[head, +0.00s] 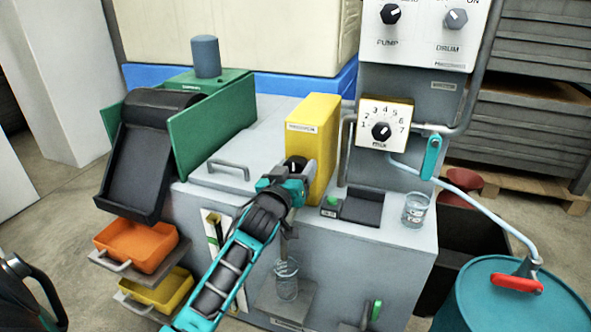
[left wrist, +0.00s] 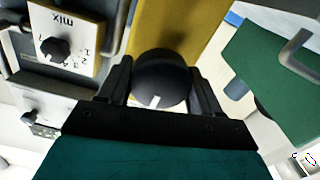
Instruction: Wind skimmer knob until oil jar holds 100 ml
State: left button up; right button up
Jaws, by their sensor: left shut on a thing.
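The yellow skimmer box (head: 316,140) stands upright on the grey machine top. Its black knob (head: 296,162) faces me, mostly covered by my left gripper (head: 296,172). In the left wrist view, the two fingers of my left gripper (left wrist: 160,85) are shut on the sides of the round knob (left wrist: 162,76), whose white mark points down in that picture. A clear jar (head: 286,282) stands on a small ledge below the skimmer, beneath a spout partly hidden by my arm. Its graduations and liquid level are too small to read. My right gripper is not in view.
A mix dial (head: 381,131) is to the right, under the pump knob (head: 390,14) and drum knob (head: 456,18). A glass beaker (head: 416,210) stands on the machine's right edge. A teal drum (head: 515,300) with a red handle is at lower right. Orange tray (head: 137,245) and yellow tray (head: 158,291) protrude at left.

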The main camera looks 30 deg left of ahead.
pick_arm(q)
jog(key=c, duration=0.4)
